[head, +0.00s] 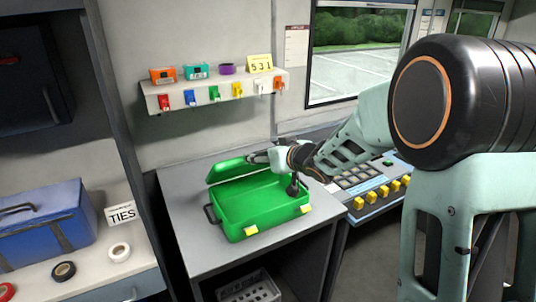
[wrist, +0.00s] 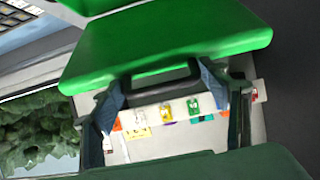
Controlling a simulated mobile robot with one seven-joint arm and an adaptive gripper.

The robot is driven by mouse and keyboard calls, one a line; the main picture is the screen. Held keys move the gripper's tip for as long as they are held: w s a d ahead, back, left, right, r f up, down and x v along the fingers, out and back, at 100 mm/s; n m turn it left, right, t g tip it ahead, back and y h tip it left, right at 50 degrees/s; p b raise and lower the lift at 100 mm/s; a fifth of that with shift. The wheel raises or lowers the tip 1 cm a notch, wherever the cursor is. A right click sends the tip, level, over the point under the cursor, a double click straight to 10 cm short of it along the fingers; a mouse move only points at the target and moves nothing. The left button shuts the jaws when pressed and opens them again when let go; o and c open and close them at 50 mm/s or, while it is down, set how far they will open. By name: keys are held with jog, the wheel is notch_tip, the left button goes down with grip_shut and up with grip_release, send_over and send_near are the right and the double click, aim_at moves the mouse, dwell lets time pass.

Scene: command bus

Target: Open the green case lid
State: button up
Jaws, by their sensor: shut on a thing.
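The green case (head: 265,205) sits on the grey counter, with its green lid (head: 232,168) raised at the back and tilted. The case's tray inside is visible and looks empty. My gripper (head: 252,158) reaches from the right and is closed at the lid's upper edge. In the wrist view, green panels (wrist: 165,45) fill the top, and my gripper's fingers (wrist: 165,92) show on either side of a dark bar. The exact contact is hard to see.
A shelf (head: 215,98) with coloured tags and small boxes hangs on the wall behind. A button console (head: 372,185) is right of the case. A blue case (head: 45,225) and tape rolls (head: 119,252) are on the left counter. Bare grey counter surrounds the green case.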

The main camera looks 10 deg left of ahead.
jog(key=shift+w+a+r+p, duration=0.35)
jog(key=shift+w+r, duration=0.1)
jog(key=shift+r, duration=0.2)
jog(key=o, duration=1.4)
jog(key=shift+c, duration=0.2)
jog(key=shift+s+f, duration=0.1)
jog(key=shift+d, duration=0.15)
jog(key=v, duration=1.2)
